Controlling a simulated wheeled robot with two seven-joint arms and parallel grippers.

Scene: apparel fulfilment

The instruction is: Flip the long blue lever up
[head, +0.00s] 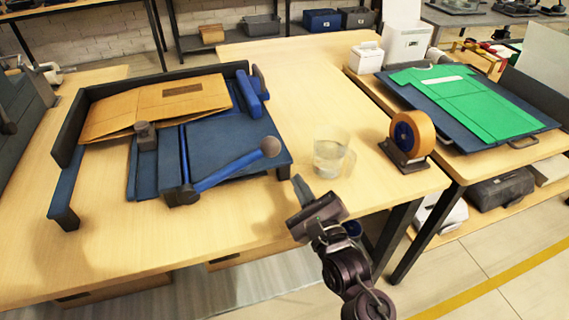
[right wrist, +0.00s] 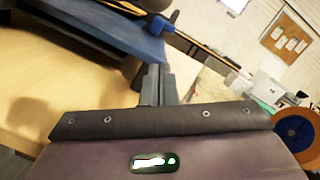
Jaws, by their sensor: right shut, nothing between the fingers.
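The long blue lever (head: 228,170) lies low across the front of a dark blue fixture (head: 245,136) on the wooden table. It runs from a dark pivot block at the lower left to a round brownish knob (head: 270,147) at its right end. My right gripper (head: 299,186) is shut and empty, just in front of and to the right of the knob, apart from it in the head view. In the right wrist view its closed fingers (right wrist: 153,85) point toward the blue fixture (right wrist: 130,35). My left gripper does not show.
A clear pitcher (head: 328,158) stands close to the right of my right gripper. A tape dispenser (head: 409,138) is farther right. Cardboard (head: 160,103) lies on the fixture's back left. A green shirt (head: 465,95) lies on a board at the right. Bare table lies in front of the fixture.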

